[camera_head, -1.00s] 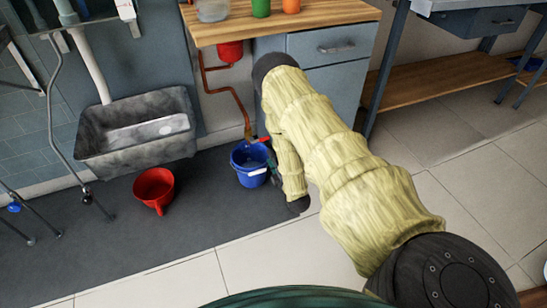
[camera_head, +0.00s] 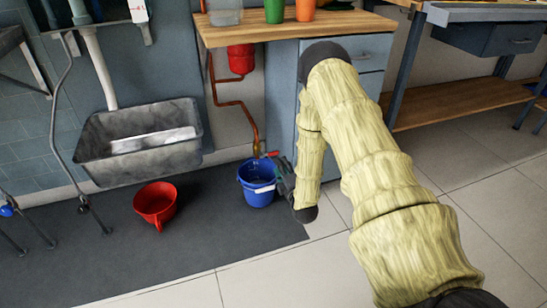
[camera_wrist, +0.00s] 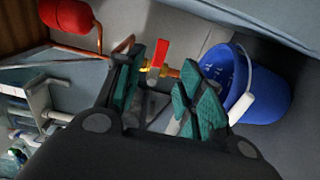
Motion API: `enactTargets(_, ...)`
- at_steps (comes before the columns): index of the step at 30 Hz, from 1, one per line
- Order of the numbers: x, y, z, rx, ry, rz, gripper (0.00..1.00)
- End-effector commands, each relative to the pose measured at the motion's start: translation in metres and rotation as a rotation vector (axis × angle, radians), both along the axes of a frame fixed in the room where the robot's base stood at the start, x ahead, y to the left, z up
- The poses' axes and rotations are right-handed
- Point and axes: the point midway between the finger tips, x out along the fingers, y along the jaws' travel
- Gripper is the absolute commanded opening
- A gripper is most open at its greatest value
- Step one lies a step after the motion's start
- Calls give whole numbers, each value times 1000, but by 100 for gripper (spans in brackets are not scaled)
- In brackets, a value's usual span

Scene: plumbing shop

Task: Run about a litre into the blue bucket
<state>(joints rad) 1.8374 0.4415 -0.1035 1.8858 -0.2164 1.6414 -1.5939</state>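The blue bucket (camera_head: 257,194) stands on the dark mat below the brass tap (camera_head: 257,148). The tap's red lever (camera_head: 271,154) sticks out sideways, across the pipe. In the wrist view the bucket (camera_wrist: 265,92) is at the right, with its white handle and light marks on the inner wall. I see no stream of water, and the water level cannot be told. My gripper (camera_head: 284,176) is beside the bucket, just right of and below the tap. In the wrist view my gripper (camera_wrist: 167,73) is open, and the red lever (camera_wrist: 160,53) shows in the gap between its teal fingers, not gripped.
A copper pipe (camera_head: 236,104) runs down from a red tank (camera_head: 241,59) to the tap. A wooden counter (camera_head: 300,27) and grey drawers (camera_head: 369,58) stand close behind my arm.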

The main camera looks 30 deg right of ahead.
Motion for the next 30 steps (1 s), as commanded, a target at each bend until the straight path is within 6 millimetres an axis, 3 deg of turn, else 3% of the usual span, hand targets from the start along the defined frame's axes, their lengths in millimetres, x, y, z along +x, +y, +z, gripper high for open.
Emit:
enactTargets(15,76,-18,-2,-1,-2,0,38)
enactTargets(21,88,-20,-1,0,0,1,38)
enactTargets(30,90,-21,0,-1,0,1,38)
